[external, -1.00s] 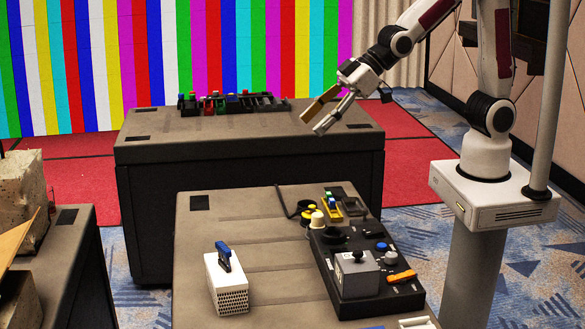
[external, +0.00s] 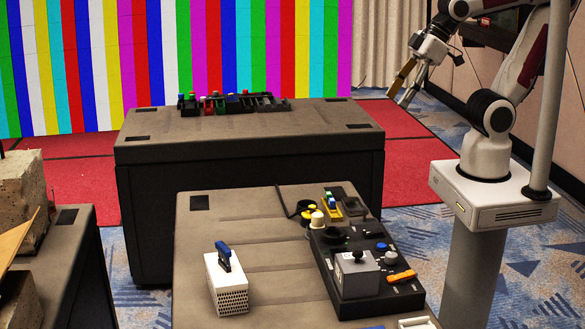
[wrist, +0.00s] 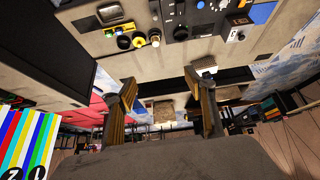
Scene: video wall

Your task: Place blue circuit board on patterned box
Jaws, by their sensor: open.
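A white box with a dotted pattern (external: 227,288) stands on the near table at its left. A blue upright piece (external: 223,255) sits on top of it; I cannot tell whether this is the blue circuit board. A flat blue thing (external: 375,327) shows at the bottom edge, mostly cut off. A blue patch (wrist: 262,12) also shows at the top of the wrist view. My gripper (external: 398,98) is open and empty, high in the air right of the back table, away from the box. Its two spread fingers show in the wrist view (wrist: 164,106).
The near table (external: 250,215) also holds a black control panel (external: 350,290) with knobs and a grey joystick box (external: 356,275). Yellow knobs (external: 307,211) stand behind it. The back table (external: 235,145) bears a row of coloured buttons (external: 230,103). The near table's middle is clear.

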